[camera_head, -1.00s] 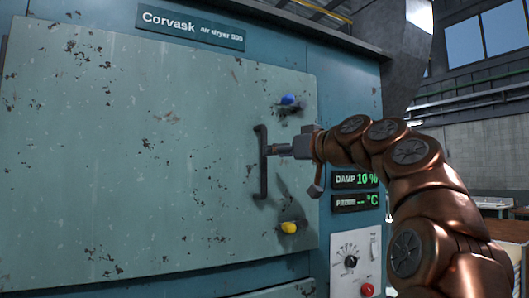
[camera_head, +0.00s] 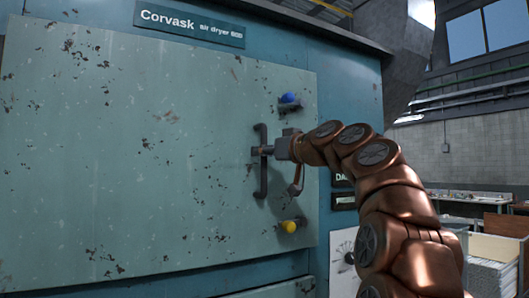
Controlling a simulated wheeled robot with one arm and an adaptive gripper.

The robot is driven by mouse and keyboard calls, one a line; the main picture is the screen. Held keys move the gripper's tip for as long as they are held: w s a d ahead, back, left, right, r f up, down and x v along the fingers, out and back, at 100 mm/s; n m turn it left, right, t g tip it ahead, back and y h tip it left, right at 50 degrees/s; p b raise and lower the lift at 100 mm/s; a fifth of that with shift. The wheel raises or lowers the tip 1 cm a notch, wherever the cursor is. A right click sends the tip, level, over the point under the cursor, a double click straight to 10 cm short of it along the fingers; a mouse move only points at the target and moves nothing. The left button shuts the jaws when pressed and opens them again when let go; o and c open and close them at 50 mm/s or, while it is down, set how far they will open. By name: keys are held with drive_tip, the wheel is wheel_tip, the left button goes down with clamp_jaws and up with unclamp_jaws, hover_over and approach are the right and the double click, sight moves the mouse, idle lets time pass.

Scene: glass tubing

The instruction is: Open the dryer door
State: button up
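The dryer door (camera_head: 120,150) is a large, worn teal panel on the front of the dryer. It looks shut. A dark upright bar handle (camera_head: 262,186) sits near its right edge. My gripper (camera_head: 262,151) is at the middle of this handle, reaching in from the right, with its fingertips at the bar. The fingers are small here, and I cannot tell whether they are closed on the bar. A blue knob (camera_head: 289,98) is above and right of the handle, and a yellow knob (camera_head: 289,227) is below and right, both at the door's right edge.
A name plate (camera_head: 190,22) is above the door. My arm covers most of the displays and part of the white dial panel (camera_head: 343,262) right of the door. Benches (camera_head: 470,205) and a pale box (camera_head: 495,255) stand at the right.

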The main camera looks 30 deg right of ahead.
clamp_jaws()
drive_tip(key=shift+s, duration=0.1)
idle(0.3)
